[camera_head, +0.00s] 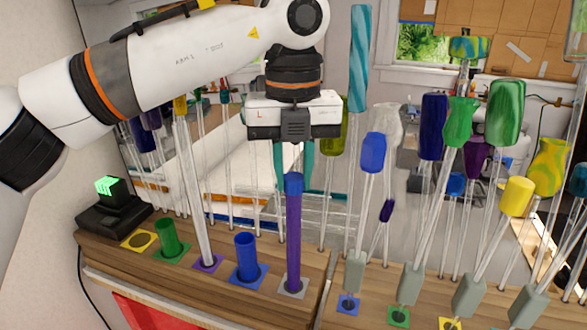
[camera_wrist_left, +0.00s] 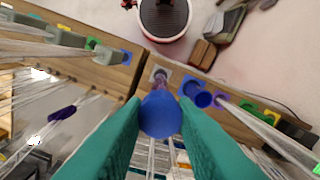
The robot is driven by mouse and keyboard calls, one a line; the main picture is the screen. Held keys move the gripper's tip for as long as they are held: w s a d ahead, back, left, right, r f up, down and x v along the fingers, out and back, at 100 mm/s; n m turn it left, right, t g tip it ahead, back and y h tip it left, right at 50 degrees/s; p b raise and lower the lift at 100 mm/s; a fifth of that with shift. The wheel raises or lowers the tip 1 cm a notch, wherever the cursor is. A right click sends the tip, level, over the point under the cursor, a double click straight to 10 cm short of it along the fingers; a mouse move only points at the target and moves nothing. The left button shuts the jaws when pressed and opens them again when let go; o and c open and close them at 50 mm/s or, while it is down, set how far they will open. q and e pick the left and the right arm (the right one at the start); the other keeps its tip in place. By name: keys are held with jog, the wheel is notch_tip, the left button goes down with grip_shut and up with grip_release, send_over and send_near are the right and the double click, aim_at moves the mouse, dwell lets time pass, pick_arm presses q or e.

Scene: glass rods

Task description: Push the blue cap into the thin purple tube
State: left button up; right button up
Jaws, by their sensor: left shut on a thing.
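The thin purple tube (camera_head: 293,242) stands upright on a pale square base at the right end of the near wooden board in the head view. The blue cap (camera_head: 293,184) is at the tube's top, in line with it; how deep it sits in the tube I cannot tell. My left gripper (camera_head: 294,181) points straight down with its teal fingers on either side of the cap. In the left wrist view the cap (camera_wrist_left: 160,114) is held between the fingers and hides most of the tube below. My right gripper is in neither view.
On the same board stand a short blue tube (camera_head: 246,257), a short green tube (camera_head: 168,239) and a clear rod (camera_head: 196,190) on a purple square. Tall glass rods with coloured tops, such as a blue one (camera_head: 373,152), crowd the right side close to the gripper.

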aim_at(294, 176)
pick_arm(q)
jog(key=shift+s+f, duration=0.1)
jog(key=shift+f, duration=0.1)
jog(key=o, duration=0.6)
jog(key=shift+o, duration=0.3)
jog(key=shift+w, duration=0.25)
jog(key=shift+s+r+p, duration=0.15)
jog(key=shift+r+p, duration=0.35)
jog(key=shift+r, duration=0.15)
notch_tip(294, 176, up, 10)
jog(key=p, duration=0.7)
